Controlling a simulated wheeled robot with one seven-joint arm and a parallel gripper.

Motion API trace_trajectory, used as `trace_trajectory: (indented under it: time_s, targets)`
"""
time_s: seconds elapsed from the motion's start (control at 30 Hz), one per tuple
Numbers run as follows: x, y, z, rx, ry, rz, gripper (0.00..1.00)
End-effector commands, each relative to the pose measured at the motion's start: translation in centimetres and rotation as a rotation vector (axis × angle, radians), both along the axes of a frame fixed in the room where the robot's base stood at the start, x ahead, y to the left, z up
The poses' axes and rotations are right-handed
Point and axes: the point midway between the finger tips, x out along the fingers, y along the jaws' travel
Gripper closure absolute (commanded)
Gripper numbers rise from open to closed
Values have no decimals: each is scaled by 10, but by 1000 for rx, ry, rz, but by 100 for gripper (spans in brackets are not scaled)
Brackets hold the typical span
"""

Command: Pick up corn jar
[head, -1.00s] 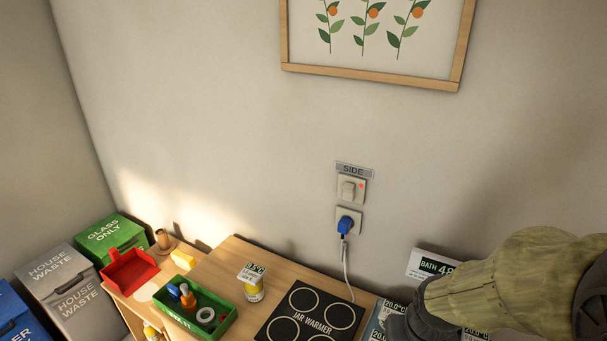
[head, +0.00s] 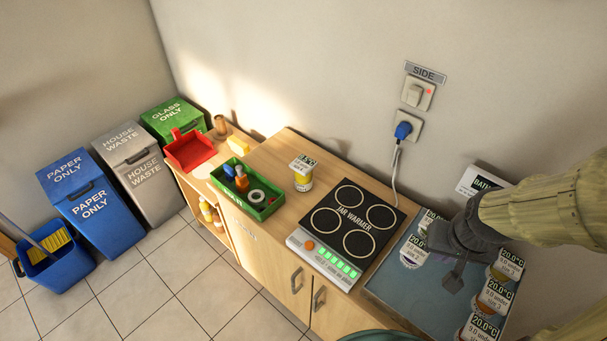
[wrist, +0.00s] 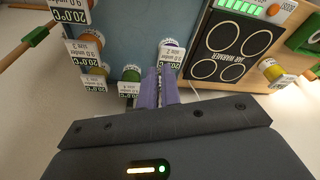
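A yellow jar (head: 303,180) with a white lid and a temperature tag stands on the wooden counter left of the jar warmer. The wrist view shows it at the right (wrist: 278,74). I cannot read a corn label on it. Several tagged jars stand around the blue bath; one with an orange-yellow body (head: 493,300) is at its right side. My gripper (wrist: 161,70) points down over the bath, its two purple fingers close together with nothing visible between them. A white-lidded jar (wrist: 172,47) is just beyond the fingertips; whether they touch is unclear.
The black jar warmer (head: 352,220) lies between the yellow jar and the bath (head: 425,280). A green tray (head: 247,188) with small items is at the left. Bins (head: 90,205) stand farther left.

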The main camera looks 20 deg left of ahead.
Motion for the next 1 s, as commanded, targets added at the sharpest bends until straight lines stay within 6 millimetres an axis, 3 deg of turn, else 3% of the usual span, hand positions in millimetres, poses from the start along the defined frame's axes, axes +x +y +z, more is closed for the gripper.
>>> trace_trajectory:
  time_s: [0.03, 0.17, 0.27, 0.4, 0.7, 1.0]
  targets:
    - [1, 0, 0, 0, 0, 0, 84]
    - [17, 6, 2, 6, 2, -7, 59]
    - [42, 16, 5, 15, 11, -23, 39]
    - [91, 40, 11, 29, 26, -59, 15]
    - [182, 112, 18, 46, 60, -142, 15]
    - [243, 206, 15, 42, 83, -221, 15]
